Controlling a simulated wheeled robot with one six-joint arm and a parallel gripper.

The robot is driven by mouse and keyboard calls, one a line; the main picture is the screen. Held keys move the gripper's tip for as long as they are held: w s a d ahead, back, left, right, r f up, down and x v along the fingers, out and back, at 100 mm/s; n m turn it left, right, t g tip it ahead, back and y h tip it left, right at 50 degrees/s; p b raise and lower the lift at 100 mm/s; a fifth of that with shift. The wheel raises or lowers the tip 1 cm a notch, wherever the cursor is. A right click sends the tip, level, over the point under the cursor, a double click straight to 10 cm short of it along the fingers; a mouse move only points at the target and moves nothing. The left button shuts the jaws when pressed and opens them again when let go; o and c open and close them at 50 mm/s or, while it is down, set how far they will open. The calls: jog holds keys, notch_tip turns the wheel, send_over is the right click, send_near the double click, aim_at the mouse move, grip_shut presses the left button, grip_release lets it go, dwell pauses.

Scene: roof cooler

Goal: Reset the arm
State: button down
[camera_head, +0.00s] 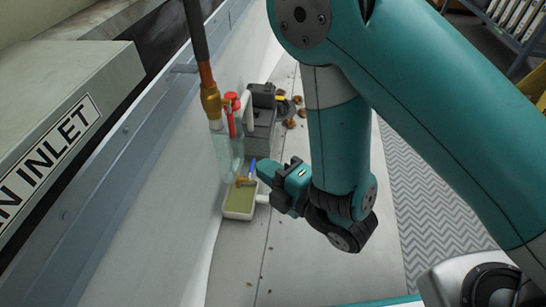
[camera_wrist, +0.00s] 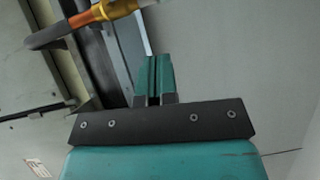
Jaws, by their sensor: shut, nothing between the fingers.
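My teal arm reaches down from the upper right in the head view and bends at the wrist. My gripper (camera_head: 264,168) points left, toward the wall, a little above and right of a small tray. In the wrist view the two teal fingers of my gripper (camera_wrist: 154,62) lie side by side, shut, with nothing held. The gripper appears apart from the things around it.
A white tray (camera_head: 227,209) with yellowish liquid stands by the wall. A pipe with a brass fitting (camera_head: 211,102), a red valve (camera_head: 232,105) and a grey box (camera_head: 263,120) are close by. Brown leaves (camera_head: 291,123) lie behind. Floor at the front is mostly clear.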

jog(key=w+d+r+m+g+h+p, duration=0.2)
jog(key=r+m+p, duration=0.1)
jog(key=r+m, duration=0.3)
jog(key=w+d+r+m+g+h+p, duration=0.1)
jog(key=w+r+m+g+h+p, duration=0.15)
jog(key=r+m, duration=0.25)
jog(key=s+d+r+m+g+h+p, duration=0.25)
jog(key=s+d+r+m+g, duration=0.2)
jog(key=s+r, duration=0.4)
jog(key=s+d+r+m+g+h+p, duration=0.1)
jog(key=s+d+r+m+g+p, duration=0.3)
jog(key=s+r, duration=0.5)
notch_tip(320, 180, up, 37)
jog(key=d+p, duration=0.1)
jog(key=p, duration=3.4)
jog(key=shift+w+n+p, duration=0.3)
jog(key=shift+w+n, duration=0.1)
jog(key=shift+n, duration=0.05)
jog(key=shift+d, duration=0.15)
